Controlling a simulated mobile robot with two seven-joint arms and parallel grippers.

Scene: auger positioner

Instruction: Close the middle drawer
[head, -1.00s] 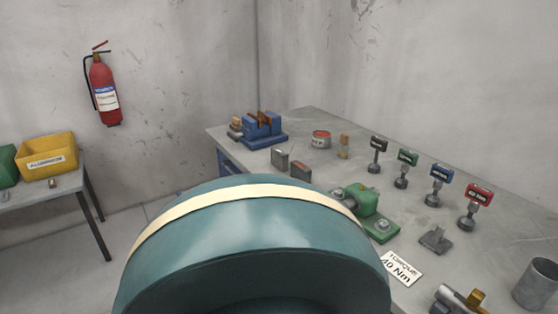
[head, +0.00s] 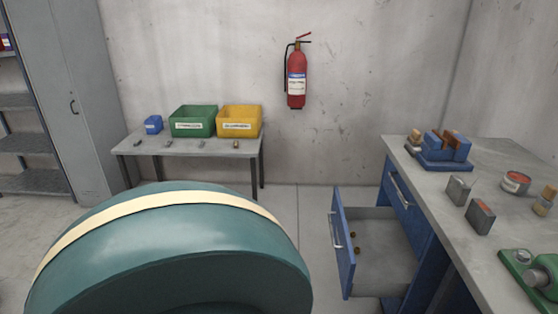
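An open blue drawer (head: 345,249) juts out to the left from the blue workbench (head: 479,211), below a shut upper drawer (head: 397,190) with a metal handle. Its front faces left and has a metal handle, and its grey inside shows with a few small brown pieces near the front. Whether other drawers lie below it cannot be seen. Neither of my grippers shows in the head view. A large teal rounded part with a cream band, likely mine, fills the lower left.
A table (head: 190,147) with a green bin (head: 194,121), a yellow bin (head: 240,121) and small parts stands at the back wall. A fire extinguisher (head: 297,80) hangs above clear floor. A grey cabinet (head: 62,85) stands left. A blue vise (head: 445,151) sits on the workbench.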

